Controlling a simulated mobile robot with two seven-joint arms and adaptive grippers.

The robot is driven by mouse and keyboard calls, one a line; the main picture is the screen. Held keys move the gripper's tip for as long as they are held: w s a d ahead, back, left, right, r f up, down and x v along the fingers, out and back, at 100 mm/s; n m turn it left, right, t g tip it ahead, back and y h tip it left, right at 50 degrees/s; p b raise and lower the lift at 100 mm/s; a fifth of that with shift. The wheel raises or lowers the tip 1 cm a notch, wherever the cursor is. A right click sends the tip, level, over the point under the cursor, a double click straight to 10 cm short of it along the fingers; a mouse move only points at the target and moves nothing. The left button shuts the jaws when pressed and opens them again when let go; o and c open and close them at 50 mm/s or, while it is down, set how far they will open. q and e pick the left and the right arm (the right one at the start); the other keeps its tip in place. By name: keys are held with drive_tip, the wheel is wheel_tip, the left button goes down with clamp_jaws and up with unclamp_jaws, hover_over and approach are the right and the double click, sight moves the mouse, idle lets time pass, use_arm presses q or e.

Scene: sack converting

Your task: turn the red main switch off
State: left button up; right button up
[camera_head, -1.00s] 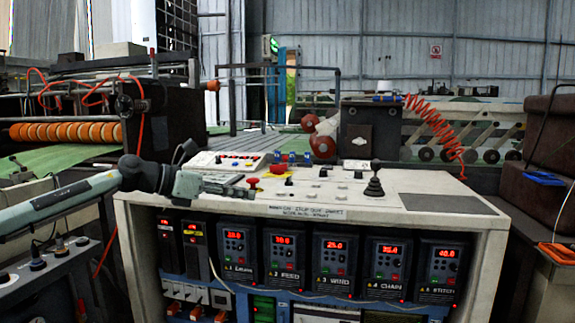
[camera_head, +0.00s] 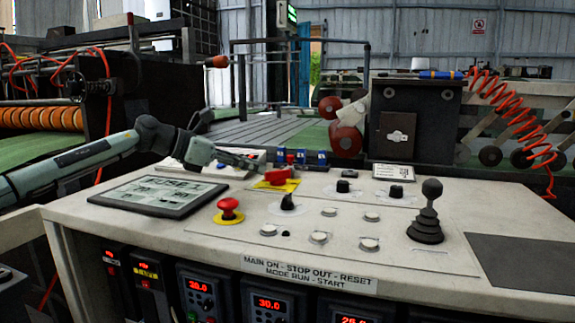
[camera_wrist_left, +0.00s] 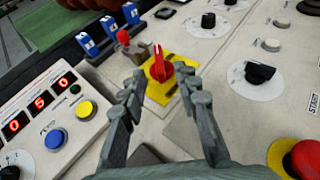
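The red main switch (camera_head: 277,177) sits on a yellow plate toward the back of the console top. In the left wrist view the red switch (camera_wrist_left: 159,68) shows a raised grip bar with a pale line, pointing toward the top of the picture. My left gripper (camera_head: 258,166) reaches in from the left, its fingers by the switch. In the left wrist view the gripper (camera_wrist_left: 161,86) is open, one finger on each side of the switch's near side, with a gap between them. Whether a finger touches the switch I cannot tell. My right gripper is not in view.
A red mushroom button (camera_head: 229,209) on a yellow ring stands in front of the switch. A black selector knob (camera_head: 288,202), a screen (camera_head: 159,195) and a black joystick (camera_head: 428,214) are also on the console.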

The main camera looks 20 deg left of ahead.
sight(279, 171)
use_arm(q)
drive_tip(key=shift+w, duration=0.3)
drive_tip(key=shift+w+d, duration=0.2)
drive_tip(key=shift+p+x, duration=0.35)
drive_tip(key=shift+x, duration=0.75)
drive_tip(key=x, duration=0.3)
drive_tip(key=shift+w+d+f, duration=0.1)
drive_tip(key=shift+d+f, duration=0.05)
drive_tip(key=shift+d, duration=0.2)
drive_tip(key=shift+w+d+f, duration=0.15)
drive_tip(key=shift+w+d, duration=0.15)
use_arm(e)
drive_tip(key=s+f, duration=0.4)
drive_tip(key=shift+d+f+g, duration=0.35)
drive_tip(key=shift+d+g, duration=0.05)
use_arm(q)
drive_tip(key=shift+c, duration=0.2)
clamp_jaws()
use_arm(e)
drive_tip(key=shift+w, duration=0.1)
